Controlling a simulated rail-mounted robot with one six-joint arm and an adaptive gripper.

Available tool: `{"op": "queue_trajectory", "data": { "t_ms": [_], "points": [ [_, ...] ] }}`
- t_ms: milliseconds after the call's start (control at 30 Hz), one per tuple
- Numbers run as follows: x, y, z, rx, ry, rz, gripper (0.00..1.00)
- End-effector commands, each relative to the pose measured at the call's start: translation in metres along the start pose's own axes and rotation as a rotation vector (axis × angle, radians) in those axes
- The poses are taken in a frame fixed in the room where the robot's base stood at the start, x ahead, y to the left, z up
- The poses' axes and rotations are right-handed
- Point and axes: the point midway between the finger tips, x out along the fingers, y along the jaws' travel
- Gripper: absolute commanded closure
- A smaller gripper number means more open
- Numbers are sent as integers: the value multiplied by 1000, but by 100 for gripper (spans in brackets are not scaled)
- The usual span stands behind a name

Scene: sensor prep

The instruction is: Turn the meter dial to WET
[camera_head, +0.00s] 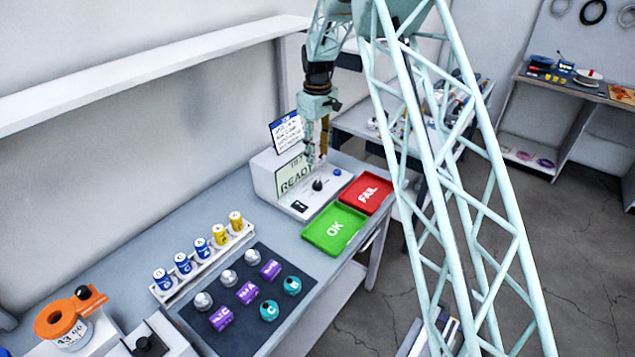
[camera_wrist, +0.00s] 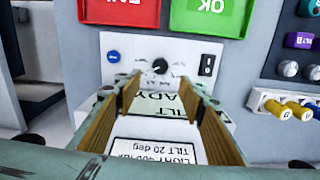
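The meter (camera_head: 262,180) is a white box on the bench, with a screen reading READY and a small sign above it. Its black round dial (camera_head: 317,185) is on the front panel. In the wrist view the dial (camera_wrist: 160,66) sits just beyond my fingertips, and the panel appears upside down. The dial's labels are too small to read. My gripper (camera_head: 317,158) is above the meter, in front of its screen. In the wrist view my gripper (camera_wrist: 160,92) has its two tan fingers well apart with nothing held between them; they appear apart from the dial.
A black rocker switch (camera_wrist: 207,65) and a blue button (camera_wrist: 113,56) flank the dial. Green OK tray (camera_head: 314,235) and red FAIL tray (camera_head: 376,203) lie in front. A rack (camera_head: 205,266) of blue and yellow cans and a dark mat (camera_head: 288,316) with several sensors stand left.

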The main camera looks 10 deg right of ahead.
Motion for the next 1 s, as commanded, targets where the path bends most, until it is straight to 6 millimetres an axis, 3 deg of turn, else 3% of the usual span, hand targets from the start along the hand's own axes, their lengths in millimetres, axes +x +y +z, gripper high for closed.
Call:
{"op": "queue_trajectory", "data": {
  "t_ms": [367, 1000],
  "points": [
    [16, 0, 0, 0, -1, -1, 63],
    [95, 0, 0, 0, -1, -1, 63]
  ]
}}
